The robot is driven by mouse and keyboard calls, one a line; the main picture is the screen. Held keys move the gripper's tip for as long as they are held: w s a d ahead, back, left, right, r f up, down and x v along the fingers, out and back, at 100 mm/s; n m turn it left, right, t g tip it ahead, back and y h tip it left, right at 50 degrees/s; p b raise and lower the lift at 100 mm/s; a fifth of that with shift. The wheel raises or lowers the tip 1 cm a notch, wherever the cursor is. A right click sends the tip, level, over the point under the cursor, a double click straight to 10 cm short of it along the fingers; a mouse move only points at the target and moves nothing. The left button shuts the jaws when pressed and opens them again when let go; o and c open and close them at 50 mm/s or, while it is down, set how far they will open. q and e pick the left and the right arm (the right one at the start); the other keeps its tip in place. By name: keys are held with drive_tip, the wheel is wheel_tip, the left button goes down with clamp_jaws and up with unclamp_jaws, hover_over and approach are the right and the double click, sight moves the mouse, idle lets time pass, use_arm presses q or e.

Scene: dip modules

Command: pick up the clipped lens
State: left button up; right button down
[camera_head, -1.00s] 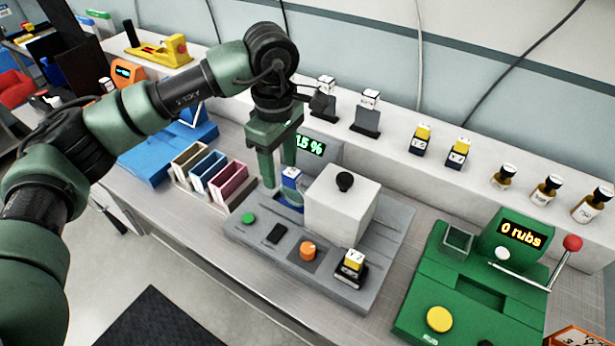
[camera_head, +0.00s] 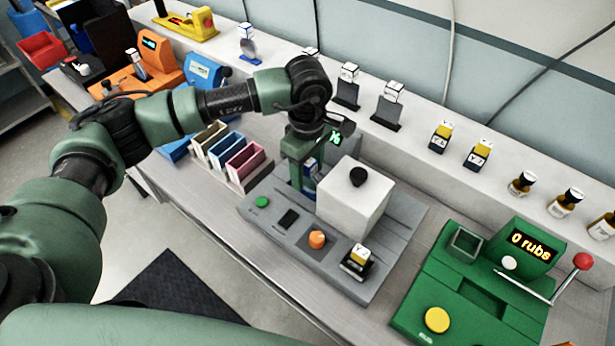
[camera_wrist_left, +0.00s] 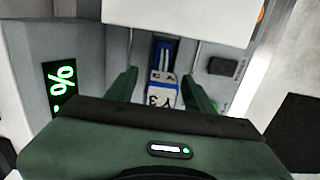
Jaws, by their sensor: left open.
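The clipped lens, with a white and blue lettered clip (camera_head: 310,165), stands at the grey machine (camera_head: 345,265), beside its white box. In the left wrist view the clip's lettered top (camera_wrist_left: 162,92) lies between my two fingers, and a blue part extends beyond it. My left gripper (camera_head: 303,184) is open and lowered around the clip. Its fingers (camera_wrist_left: 160,90) stand on either side with small gaps. The lens itself is mostly hidden by the fingers and the machine. My right gripper is not in view.
The white box (camera_head: 353,200) with a black knob stands close to the gripper. Coloured slots (camera_head: 225,150) lie to the left. A green machine (camera_head: 470,290) with a lever is at right. Another blue-and-white clipped lens (camera_head: 247,40) stands on the back ledge.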

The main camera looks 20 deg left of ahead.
use_arm(q)
clamp_jaws()
drive_tip(key=shift+r, duration=0.1)
